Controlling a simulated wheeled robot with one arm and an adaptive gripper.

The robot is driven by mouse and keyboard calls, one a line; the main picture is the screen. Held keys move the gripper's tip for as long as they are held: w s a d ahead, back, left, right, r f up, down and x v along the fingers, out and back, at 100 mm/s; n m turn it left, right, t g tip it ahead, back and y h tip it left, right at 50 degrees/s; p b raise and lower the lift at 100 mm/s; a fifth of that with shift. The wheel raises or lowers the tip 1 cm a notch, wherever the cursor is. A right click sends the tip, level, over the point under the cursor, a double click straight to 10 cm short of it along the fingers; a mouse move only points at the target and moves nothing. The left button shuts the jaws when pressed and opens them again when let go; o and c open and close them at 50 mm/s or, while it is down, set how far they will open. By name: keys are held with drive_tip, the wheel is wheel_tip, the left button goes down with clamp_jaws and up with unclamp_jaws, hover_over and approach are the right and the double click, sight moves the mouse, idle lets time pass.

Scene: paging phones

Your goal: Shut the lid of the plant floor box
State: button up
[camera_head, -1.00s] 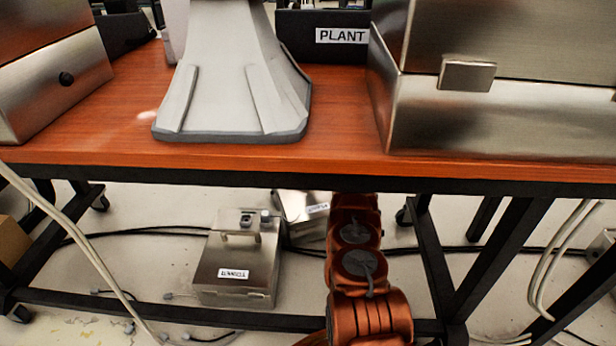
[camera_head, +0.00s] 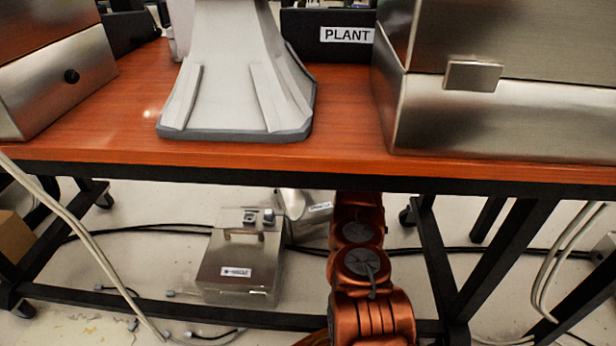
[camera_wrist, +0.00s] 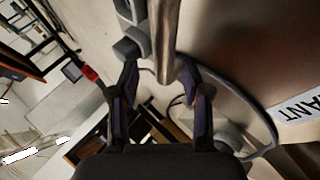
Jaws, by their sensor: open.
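The plant floor box shows in the wrist view as a broad, shiny metal panel (camera_wrist: 235,45) with a label reading "ANT" in part, turned sideways, at the right edge. A metal edge of it runs down the upper middle. My gripper (camera_wrist: 160,74) is open, its two dark fingers on either side of the lower end of this edge. I cannot tell whether they touch it. In the head view a metal box (camera_head: 305,215) with a small unreadable label stands under the table, partly hidden by my arm and the nearer box. My gripper is hidden in that view.
Another labelled metal floor box (camera_head: 237,270) stands nearer, to the left. The table (camera_head: 345,135) spans above my arm, with a black "PLANT" holder (camera_head: 325,50) on it. Black cables (camera_head: 160,228) cross the floor. Table legs and a low bar (camera_head: 130,305) frame the space.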

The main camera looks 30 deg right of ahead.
drive_tip(key=shift+s+d+r, duration=0.15)
drive_tip(key=shift+s+r, duration=0.25)
drive_tip(key=shift+r, duration=0.2)
drive_tip(key=shift+s+r, duration=0.1)
drive_tip(key=shift+s, duration=0.15)
drive_tip(key=shift+v, duration=0.8)
drive_tip(key=v, duration=0.8)
